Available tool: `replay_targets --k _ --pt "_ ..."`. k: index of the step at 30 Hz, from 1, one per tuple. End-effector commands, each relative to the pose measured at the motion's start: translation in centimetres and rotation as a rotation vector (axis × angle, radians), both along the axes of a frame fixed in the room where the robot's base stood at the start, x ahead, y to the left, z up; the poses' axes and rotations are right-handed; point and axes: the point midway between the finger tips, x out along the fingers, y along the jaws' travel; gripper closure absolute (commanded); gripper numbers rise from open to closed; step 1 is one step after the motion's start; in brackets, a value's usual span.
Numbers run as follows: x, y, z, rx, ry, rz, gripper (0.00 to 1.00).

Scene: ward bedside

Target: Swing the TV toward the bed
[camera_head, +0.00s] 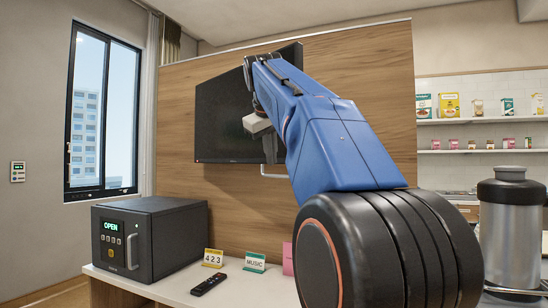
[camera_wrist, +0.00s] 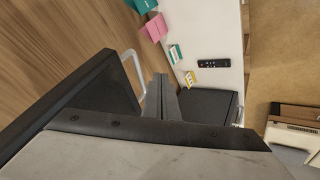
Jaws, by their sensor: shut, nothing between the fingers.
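The TV (camera_head: 222,125) is a dark flat panel in front of the wood-panelled wall, its right part hidden behind my blue arm. A pale bar handle (camera_head: 273,175) shows below its lower right edge. In the wrist view the TV (camera_wrist: 85,82) is a dark slab at the left, with the pale handle (camera_wrist: 134,68) along its edge. My gripper (camera_wrist: 160,80) is shut and empty, its fingers just right of the handle in that view; I cannot tell whether they touch it. In the head view my gripper (camera_head: 268,148) is in front of the TV's right part, with its fingers mostly hidden.
A black safe (camera_head: 172,238) with an OPEN display stands on the white counter (camera_head: 245,288). A remote (camera_head: 208,284), a 423 card (camera_head: 213,258), a MUSIC card (camera_head: 254,262) and a pink card (camera_head: 287,258) are beside it. A metal canister (camera_head: 510,235) stands at right.

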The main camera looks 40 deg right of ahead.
Motion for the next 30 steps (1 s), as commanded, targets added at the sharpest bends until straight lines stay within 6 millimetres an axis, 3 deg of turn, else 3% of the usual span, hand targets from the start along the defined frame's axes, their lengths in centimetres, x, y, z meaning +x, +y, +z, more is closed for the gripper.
replay_targets --k 13,21,30 --pt "3.2 -4.0 -6.2 0.001 0.002 -0.002 1.0" --pt "3.1 -6.9 -5.3 0.0 -0.001 -0.004 1.0" --pt "3.2 -7.8 -5.1 0.0 0.001 0.0 1.0"
